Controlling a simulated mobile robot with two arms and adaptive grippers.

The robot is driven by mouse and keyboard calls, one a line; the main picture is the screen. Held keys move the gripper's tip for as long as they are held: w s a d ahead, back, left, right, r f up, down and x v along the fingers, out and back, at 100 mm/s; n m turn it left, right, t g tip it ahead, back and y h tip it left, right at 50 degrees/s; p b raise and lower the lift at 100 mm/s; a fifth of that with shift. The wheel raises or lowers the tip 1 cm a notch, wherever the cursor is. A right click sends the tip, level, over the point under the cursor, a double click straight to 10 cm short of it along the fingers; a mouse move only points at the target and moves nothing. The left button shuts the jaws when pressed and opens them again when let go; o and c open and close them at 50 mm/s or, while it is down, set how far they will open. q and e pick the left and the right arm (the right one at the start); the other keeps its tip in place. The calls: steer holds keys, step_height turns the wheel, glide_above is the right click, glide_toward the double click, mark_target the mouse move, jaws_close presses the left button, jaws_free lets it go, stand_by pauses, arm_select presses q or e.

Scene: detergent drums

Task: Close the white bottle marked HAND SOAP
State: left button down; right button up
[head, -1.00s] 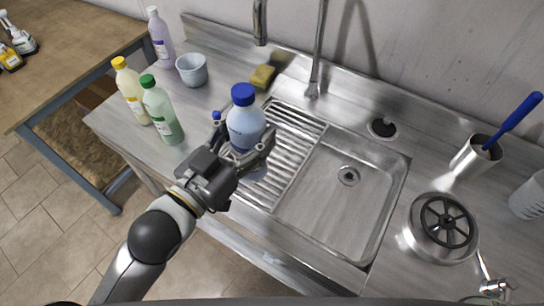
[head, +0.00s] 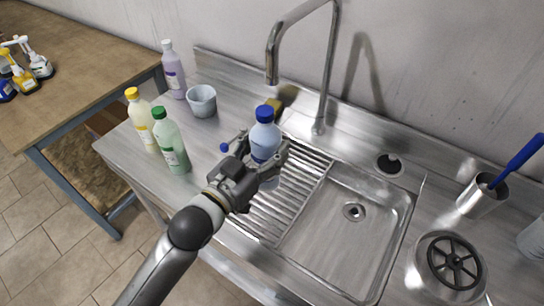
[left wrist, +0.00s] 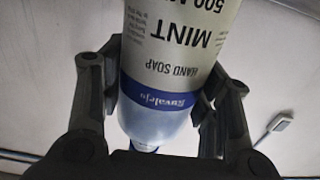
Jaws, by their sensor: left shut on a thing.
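The HAND SOAP bottle (head: 264,137) is pale blue-white with a blue cap (head: 265,113) on top in the head view. My left gripper (head: 263,150) is shut around its body, one finger on each side, at the ribbed drainboard. In the left wrist view the bottle (left wrist: 178,70) appears upside down, with a HAND SOAP, MINT label and a blue band between the fingers (left wrist: 160,110). I cannot tell whether its base touches the drainboard or how tightly the cap sits. My right gripper is not in view.
Green (head: 171,145), yellow (head: 141,122) and purple (head: 173,70) bottles and a grey cup (head: 202,100) stand left. A small blue thing (head: 224,147) shows beside my gripper. A tap (head: 325,70) rises behind the bottle. The sink basin (head: 335,240) looks empty.

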arm_select(q)
steer(key=w+d+f, duration=0.1)
steer(key=w+f, duration=0.3)
steer(key=shift+d+f, duration=0.15)
steer(key=shift+f, duration=0.25)
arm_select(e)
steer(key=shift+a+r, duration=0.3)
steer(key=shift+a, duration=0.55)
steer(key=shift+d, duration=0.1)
arm_select(q)
steer(key=f, duration=0.2)
steer(key=f+p, duration=0.1)
steer(key=shift+w+f, duration=0.2)
steer(key=shift+f, duration=0.15)
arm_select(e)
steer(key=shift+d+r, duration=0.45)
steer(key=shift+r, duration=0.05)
